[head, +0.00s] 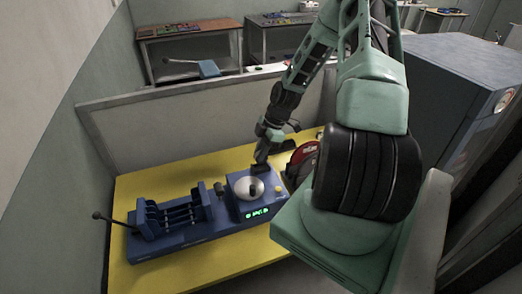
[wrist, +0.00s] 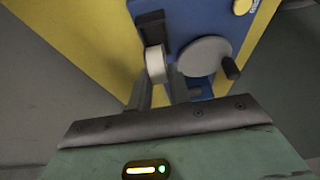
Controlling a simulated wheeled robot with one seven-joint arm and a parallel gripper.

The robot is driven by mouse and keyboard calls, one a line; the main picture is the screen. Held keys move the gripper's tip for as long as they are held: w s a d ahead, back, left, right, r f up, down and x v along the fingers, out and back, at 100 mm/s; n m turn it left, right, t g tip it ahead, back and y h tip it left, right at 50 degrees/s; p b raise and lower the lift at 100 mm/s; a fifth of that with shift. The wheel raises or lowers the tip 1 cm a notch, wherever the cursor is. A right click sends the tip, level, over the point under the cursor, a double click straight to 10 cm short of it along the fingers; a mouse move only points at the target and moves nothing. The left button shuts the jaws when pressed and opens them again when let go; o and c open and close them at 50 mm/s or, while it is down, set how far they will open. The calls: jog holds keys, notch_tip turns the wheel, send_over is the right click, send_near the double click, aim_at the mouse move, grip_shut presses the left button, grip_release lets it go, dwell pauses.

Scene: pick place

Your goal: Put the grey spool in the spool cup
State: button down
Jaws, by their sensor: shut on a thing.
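My gripper (wrist: 163,80) is shut on a small pale grey spool (wrist: 155,64), which shows between the dark fingers in the wrist view. In the head view my gripper (head: 261,168) points down close above the blue machine (head: 165,238), just behind its round grey disc (head: 246,189). The disc, with a black knob, is right of the spool in the wrist view (wrist: 204,56). The held spool cannot be told apart in the head view. I cannot make out the spool cup for certain in either view.
The machine stands on a yellow table (head: 150,277). It has a ribbed rack at left, a lever (head: 108,219) and a green lit display (head: 257,213). A dark red round object (head: 303,158) stands right of my gripper. A low partition (head: 180,125) runs behind the table.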

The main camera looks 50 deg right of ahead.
jog(key=shift+f+b, duration=0.4)
jog(key=shift+f, duration=0.3)
jog(key=shift+f+b, duration=0.3)
jog(key=shift+f, duration=0.15)
jog(key=shift+f, duration=0.35)
jog(key=c, duration=0.9)
grip_release()
